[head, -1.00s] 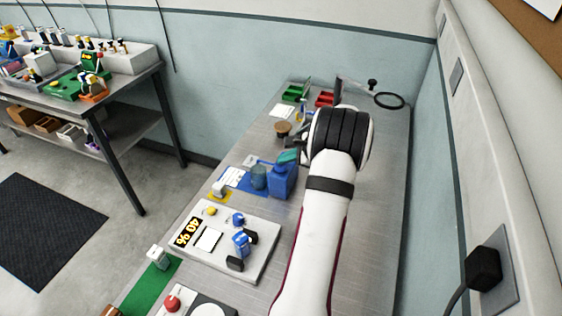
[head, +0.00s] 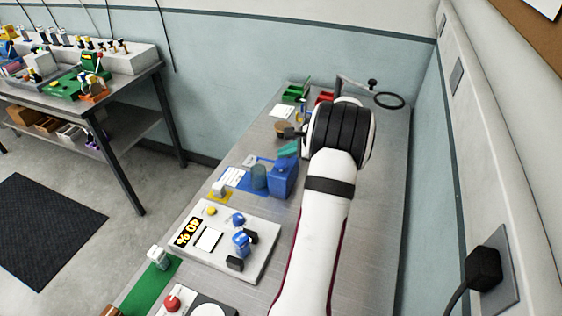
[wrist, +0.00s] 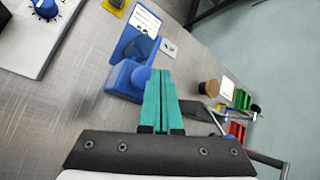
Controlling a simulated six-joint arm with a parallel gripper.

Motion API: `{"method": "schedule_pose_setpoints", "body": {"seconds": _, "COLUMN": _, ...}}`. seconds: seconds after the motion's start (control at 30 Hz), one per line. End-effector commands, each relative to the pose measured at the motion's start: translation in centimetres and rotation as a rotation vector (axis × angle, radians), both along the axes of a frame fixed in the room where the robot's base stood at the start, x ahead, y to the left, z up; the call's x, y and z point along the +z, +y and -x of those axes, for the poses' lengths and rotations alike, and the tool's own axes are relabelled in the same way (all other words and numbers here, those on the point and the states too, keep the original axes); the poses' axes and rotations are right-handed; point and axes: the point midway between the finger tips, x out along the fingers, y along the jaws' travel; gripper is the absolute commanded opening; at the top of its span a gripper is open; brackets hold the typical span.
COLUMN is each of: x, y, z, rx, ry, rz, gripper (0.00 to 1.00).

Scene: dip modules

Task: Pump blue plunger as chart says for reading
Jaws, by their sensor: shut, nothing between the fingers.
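A blue pump block (head: 282,180) stands on the bench beside a dark bluish cylinder (head: 259,177). In the wrist view the block (wrist: 120,82) shows a rounded blue plunger top (wrist: 141,76) close by my fingertips. A white chart card (head: 233,176) lies left of the cylinder on a blue mat; its marks are too small to read. It also shows in the wrist view (wrist: 146,19). My gripper (head: 288,149), with teal fingers, is shut and empty just above the block. Whether the fingertips touch the plunger I cannot tell.
A white panel (head: 258,265) with a "40 %" display, knobs and a blue piece sits nearer. A brown round knob (head: 283,129), green bin (head: 295,92) and red bin (head: 324,97) stand beyond. The bench right of my arm is mostly clear.

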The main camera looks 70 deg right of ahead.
Motion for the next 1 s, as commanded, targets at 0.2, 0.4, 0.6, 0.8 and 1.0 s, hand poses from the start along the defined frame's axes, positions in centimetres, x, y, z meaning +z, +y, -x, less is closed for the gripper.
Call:
{"method": "schedule_pose_setpoints", "body": {"seconds": 0.2, "x": 0.1, "y": 0.0, "z": 0.0, "rx": 0.000, "ry": 0.000, "rz": 0.000, "gripper": 0.00}}
{"method": "schedule_pose_setpoints", "body": {"seconds": 0.4, "x": 1.9, "y": -0.1, "z": 0.0, "rx": 0.000, "ry": -0.002, "rz": 0.002, "gripper": 0.00}}
{"method": "schedule_pose_setpoints", "body": {"seconds": 0.6, "x": 3.9, "y": 0.0, "z": 0.0, "rx": 0.001, "ry": 0.000, "rz": 0.002, "gripper": 0.00}}
{"method": "schedule_pose_setpoints", "body": {"seconds": 0.8, "x": 5.0, "y": 0.0, "z": 0.0, "rx": 0.000, "ry": 0.000, "rz": 0.000, "gripper": 0.00}}
{"method": "schedule_pose_setpoints", "body": {"seconds": 1.0, "x": 5.0, "y": 0.0, "z": 0.0, "rx": 0.000, "ry": 0.000, "rz": 0.000, "gripper": 0.00}}
